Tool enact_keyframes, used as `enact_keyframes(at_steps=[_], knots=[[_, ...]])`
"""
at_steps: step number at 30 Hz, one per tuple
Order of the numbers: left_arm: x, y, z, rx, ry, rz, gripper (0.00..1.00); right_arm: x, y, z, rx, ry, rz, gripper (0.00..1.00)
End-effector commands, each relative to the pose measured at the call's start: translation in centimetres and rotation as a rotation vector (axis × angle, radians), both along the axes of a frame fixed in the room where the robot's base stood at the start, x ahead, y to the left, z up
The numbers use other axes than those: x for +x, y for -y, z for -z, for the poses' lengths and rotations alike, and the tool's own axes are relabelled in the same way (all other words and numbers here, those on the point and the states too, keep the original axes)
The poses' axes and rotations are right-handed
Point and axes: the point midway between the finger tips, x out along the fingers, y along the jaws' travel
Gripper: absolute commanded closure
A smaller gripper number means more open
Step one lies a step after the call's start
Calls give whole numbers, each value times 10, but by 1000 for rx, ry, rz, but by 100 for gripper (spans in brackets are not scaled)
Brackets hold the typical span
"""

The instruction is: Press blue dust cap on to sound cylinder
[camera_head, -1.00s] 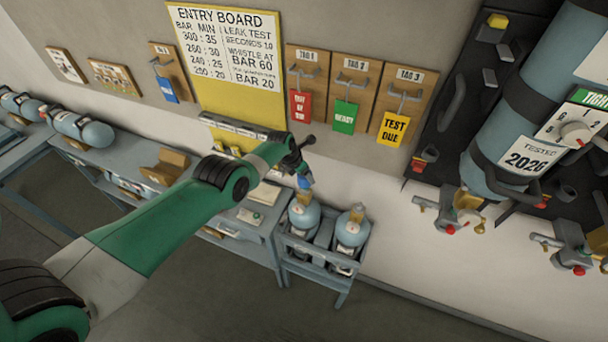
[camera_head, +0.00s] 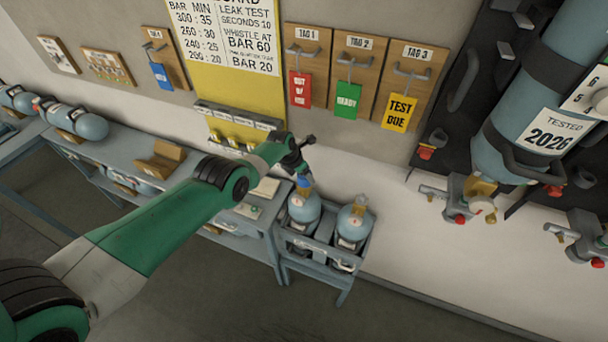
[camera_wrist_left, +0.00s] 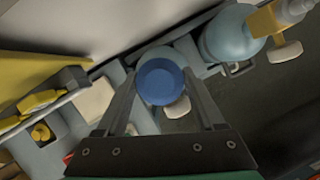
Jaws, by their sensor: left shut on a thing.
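My left gripper (camera_head: 303,174) is shut on the blue dust cap (camera_wrist_left: 160,82), which sits between the fingertips in the left wrist view. In the head view the cap (camera_head: 304,182) is small, just above the brass valve of the left-hand cylinder (camera_head: 304,208) in the stand. I cannot tell whether cap and valve touch; in the wrist view the cap hides what is under it. A second blue-grey cylinder (camera_head: 352,224) with a brass valve stands to the right; it also shows in the wrist view (camera_wrist_left: 232,36). My right gripper is not in view.
The grey stand (camera_head: 312,267) holds both cylinders beside a long bench (camera_head: 137,203). Tag boards and a yellow entry board (camera_head: 232,95) hang on the wall behind. A large cylinder (camera_head: 508,150) is mounted at the right. Floor in front is clear.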

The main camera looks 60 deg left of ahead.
Motion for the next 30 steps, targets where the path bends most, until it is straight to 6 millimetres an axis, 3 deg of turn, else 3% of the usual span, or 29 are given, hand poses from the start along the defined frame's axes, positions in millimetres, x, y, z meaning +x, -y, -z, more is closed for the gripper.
enact_keyframes(at_steps=[14,15,19,20,30], knots=[[0,0,1,0,0,0,82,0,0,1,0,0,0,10],[0,0,1,0,0,0,28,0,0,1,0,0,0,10],[0,0,1,0,0,0,5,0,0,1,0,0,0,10],[0,0,1,0,0,0,0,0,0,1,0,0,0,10],[0,0,-4,0,0,1,0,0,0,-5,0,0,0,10]])
